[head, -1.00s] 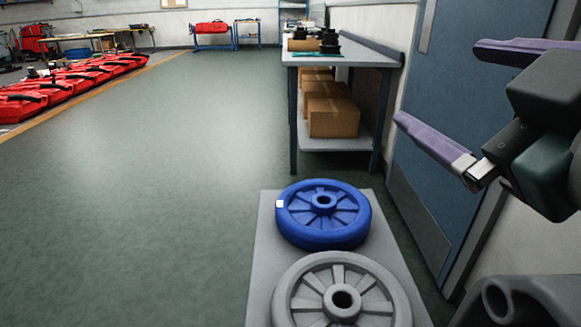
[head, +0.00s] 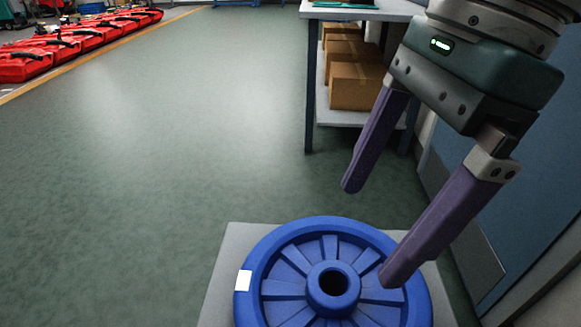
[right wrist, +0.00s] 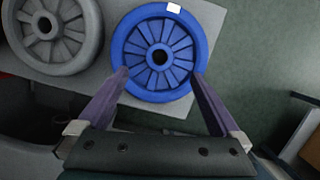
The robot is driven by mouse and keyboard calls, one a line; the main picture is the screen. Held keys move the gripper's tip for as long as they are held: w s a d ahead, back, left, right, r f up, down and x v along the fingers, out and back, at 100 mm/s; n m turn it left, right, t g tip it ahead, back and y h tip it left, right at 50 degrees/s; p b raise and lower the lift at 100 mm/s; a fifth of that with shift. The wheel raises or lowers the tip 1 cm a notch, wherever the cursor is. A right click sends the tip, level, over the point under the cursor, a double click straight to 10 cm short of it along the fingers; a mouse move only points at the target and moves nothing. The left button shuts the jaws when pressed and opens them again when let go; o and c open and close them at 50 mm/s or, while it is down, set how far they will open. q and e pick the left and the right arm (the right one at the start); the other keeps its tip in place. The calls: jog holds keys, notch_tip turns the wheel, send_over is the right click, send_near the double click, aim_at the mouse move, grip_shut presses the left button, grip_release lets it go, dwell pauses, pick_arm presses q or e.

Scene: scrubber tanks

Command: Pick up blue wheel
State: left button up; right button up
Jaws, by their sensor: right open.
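The blue wheel (head: 332,279) lies flat on a light grey board (head: 226,262), with spokes, a raised hub and a white patch on its rim. It also shows in the right wrist view (right wrist: 158,27). My right gripper (head: 371,231) is open above the wheel, its purple fingers pointing down and apart. In the head view one finger overlaps the wheel's right side. In the right wrist view the fingertips (right wrist: 160,76) lie either side of the wheel's near edge. My left gripper is not in view.
A grey wheel (right wrist: 48,28) lies on the same board beside the blue one. A table with cardboard boxes (head: 357,87) on its lower shelf stands behind. A blue door (head: 535,185) is on the right. Open green floor (head: 170,150) lies to the left.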

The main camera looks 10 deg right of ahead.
aim_at(339, 272)
jog(key=x, duration=0.4)
jog(key=b+x, duration=0.1)
jog(key=x, duration=0.4)
jog(key=shift+d+f, duration=0.15)
jog(key=shift+f, duration=0.15)
grip_shut()
dwell(0.4)
jog(key=shift+r, duration=0.15)
